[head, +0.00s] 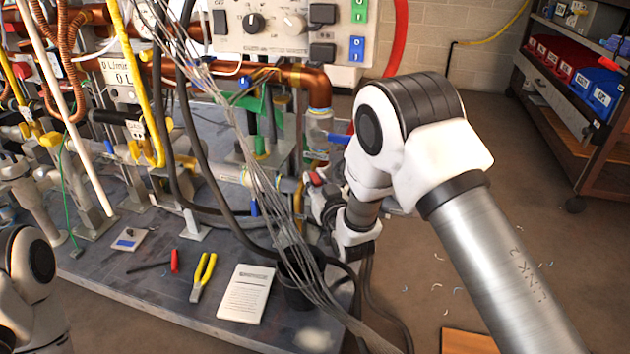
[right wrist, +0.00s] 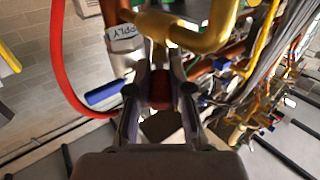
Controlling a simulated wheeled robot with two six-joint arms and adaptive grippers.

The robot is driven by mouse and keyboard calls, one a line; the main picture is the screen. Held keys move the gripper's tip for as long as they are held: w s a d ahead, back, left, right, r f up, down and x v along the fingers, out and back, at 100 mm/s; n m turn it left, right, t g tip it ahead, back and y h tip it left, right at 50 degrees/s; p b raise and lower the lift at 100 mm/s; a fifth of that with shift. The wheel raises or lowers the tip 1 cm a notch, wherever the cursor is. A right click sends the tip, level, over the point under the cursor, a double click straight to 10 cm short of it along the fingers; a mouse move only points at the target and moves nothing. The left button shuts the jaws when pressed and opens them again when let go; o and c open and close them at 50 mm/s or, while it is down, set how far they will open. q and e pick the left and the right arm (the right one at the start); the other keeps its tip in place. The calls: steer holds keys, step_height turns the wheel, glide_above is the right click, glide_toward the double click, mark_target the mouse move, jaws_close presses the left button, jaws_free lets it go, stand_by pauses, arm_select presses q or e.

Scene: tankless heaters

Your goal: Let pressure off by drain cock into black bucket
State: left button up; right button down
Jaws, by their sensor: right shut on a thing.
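The black bucket (head: 298,290) stands on the bench at its front right, partly behind grey cables. My right gripper (head: 316,190) is at the pipework above and behind the bucket, partly hidden by my own arm. In the right wrist view its fingers (right wrist: 160,108) are shut on a small red handle (right wrist: 160,88) below a brass pipe fitting. It looks like the drain cock's handle; I cannot tell how far it is turned. The cock's outlet is hidden.
Grey cables hang across the bench in front of the pipes. Yellow-handled pliers (head: 203,276), a red-handled tool (head: 175,261) and a printed sheet (head: 245,293) lie left of the bucket. A blue lever (right wrist: 104,93) and a red hose (right wrist: 60,60) are near the gripper.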

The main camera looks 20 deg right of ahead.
steer(key=shift+d, duration=0.2)
steer(key=shift+w+d+n+g+y+p, duration=0.45)
steer(key=shift+d+n+g+y+p, duration=0.3)
steer(key=shift+n+g+y, duration=1.2)
steer(key=shift+w+d+n+g+y+p, duration=0.4)
steer(key=shift+d+n+g+y+p, duration=0.3)
steer(key=shift+n+y, duration=1.45)
steer(key=shift+w+d+n+g+y+p, duration=0.6)
steer(key=shift+n+g+y, duration=0.7)
steer(key=shift+y, duration=1.6)
steer(key=shift+s+d, duration=0.1)
steer(key=shift+d, duration=0.05)
steer(key=c, duration=1)
jaws_free()
steer(key=shift+c, duration=0.2)
steer(key=v, duration=1.2)
